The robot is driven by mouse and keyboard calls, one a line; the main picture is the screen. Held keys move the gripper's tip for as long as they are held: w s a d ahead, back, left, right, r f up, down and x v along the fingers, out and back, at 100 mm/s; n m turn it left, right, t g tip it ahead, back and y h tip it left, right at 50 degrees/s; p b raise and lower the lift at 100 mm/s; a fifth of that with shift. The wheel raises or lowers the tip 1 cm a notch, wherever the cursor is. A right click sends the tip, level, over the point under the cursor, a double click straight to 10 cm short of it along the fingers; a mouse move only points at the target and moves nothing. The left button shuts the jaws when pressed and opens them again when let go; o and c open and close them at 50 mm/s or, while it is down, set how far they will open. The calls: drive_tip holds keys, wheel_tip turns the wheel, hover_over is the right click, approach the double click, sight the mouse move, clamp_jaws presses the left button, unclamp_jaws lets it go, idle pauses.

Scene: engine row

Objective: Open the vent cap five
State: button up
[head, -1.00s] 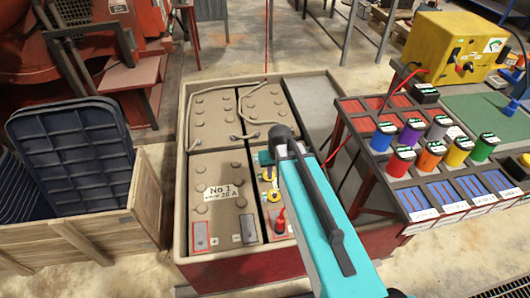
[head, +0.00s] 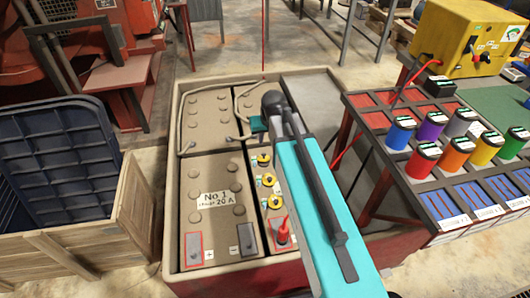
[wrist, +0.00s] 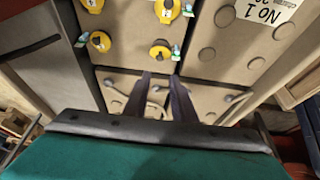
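Yellow vent caps sit on the battery with the red plug. Three show in the head view: a far cap (head: 264,160), a middle cap (head: 268,179) and a near cap (head: 274,202). The wrist view shows several, including one cap (wrist: 160,52) nearest my fingertips and another (wrist: 99,40) to its left. Small cyan tags lie beside them; I cannot read any number, so I cannot tell which is five. My gripper (wrist: 159,76) is open and empty, its fingers apart over the seam between batteries. In the head view its fingertips are hidden behind my arm.
The battery marked No 1 (head: 215,215) stands beside the capped one in a tray (head: 172,225). A red plug (head: 283,232) rises at the near end. Cables (head: 233,138) cross the rear batteries.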

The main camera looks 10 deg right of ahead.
sight(263, 154)
drive_tip(key=shift+f, duration=0.15)
drive_tip(key=b+x, duration=0.1)
drive_tip(key=x, duration=1.2)
drive_tip(key=shift+w+f, duration=0.1)
drive_tip(key=shift+f, duration=0.2)
drive_tip(key=shift+c, duration=0.5)
drive_tip(key=shift+r, duration=0.1)
clamp_jaws()
